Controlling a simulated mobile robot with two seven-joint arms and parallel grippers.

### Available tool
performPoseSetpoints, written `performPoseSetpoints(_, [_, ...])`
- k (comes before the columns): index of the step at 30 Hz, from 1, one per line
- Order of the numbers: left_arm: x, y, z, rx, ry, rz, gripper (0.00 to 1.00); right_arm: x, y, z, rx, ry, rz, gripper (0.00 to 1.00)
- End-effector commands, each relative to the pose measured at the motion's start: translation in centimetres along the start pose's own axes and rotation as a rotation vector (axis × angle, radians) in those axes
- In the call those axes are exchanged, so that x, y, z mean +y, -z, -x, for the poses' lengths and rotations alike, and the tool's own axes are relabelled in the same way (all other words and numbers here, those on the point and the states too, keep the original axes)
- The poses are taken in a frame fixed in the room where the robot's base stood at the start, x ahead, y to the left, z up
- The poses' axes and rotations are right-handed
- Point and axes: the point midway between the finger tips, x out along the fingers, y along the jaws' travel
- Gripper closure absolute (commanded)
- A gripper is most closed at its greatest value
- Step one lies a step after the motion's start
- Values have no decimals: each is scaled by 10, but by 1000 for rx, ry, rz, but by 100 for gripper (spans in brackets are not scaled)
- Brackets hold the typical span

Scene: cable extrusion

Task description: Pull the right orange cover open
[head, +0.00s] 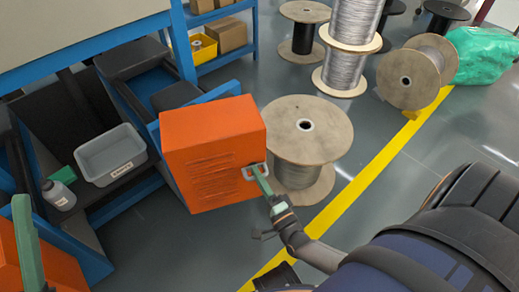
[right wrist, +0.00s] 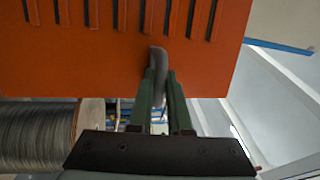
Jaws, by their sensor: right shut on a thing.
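The right orange cover (head: 207,140) is a boxy vented panel on the blue machine frame, standing out from it in the head view. It fills the top of the right wrist view (right wrist: 110,62), with dark slots. A grey handle (head: 253,172) sits on its right face. My right gripper (head: 265,184) is shut on this handle, and its green fingers are around the handle (right wrist: 158,62) in the right wrist view. At the far left of the head view, a green finger (head: 27,240) of my left gripper shows in front of another orange cover (head: 62,262); its jaw opening is not clear.
A wooden cable spool (head: 308,125) stands close behind the right cover. More spools (head: 410,75) stand farther back. A grey bin (head: 110,155) and a bottle (head: 58,194) sit inside the blue frame. The floor right of the yellow line (head: 375,178) is partly clear.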

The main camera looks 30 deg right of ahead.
Motion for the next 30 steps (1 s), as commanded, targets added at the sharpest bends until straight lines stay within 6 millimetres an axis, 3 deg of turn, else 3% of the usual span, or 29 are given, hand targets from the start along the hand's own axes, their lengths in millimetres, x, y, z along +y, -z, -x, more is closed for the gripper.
performPoseSetpoints(14, [1,-1,1,-5,-4,-1,50,-1,-1,0,-4,2,-1,100])
performPoseSetpoints(15, [1,-1,1,-5,-6,-1,50,-1,-1,-1,-4,2,-1,81])
performPoseSetpoints(22, [2,-2,1,-7,-10,-1,50,0,-1,-1,-3,1,-1,55])
performPoseSetpoints(30, [2,-2,1,-7,-11,-1,50,0,0,0,-2,1,0,53])
